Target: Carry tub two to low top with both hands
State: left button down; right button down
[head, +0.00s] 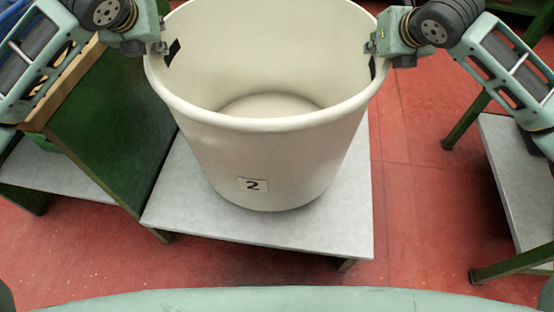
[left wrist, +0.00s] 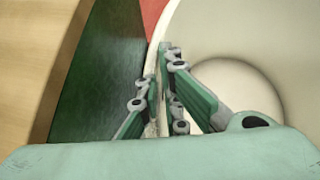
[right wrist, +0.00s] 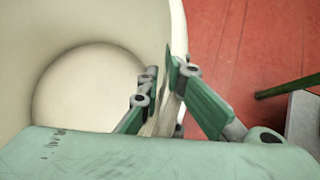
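Tub two (head: 300,165) is a large, cream, empty round tub with a label reading 2 on its front. It stands upright over a low grey top (head: 260,232); whether its base touches the top I cannot tell for sure. My left gripper (head: 168,50) is at the tub's left rim, with one finger inside and one outside; in the left wrist view the fingers (left wrist: 162,85) are closed on the wall. My right gripper (head: 374,48) is at the right rim; in the right wrist view its fingers (right wrist: 163,90) pinch the wall.
A dark green panel (head: 115,120) with a wooden edge stands close on the left of the tub. Another grey-topped table (head: 515,170) with green legs is at the right. Red floor (head: 425,190) is clear between.

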aim_at(171, 58)
dwell(0.5)
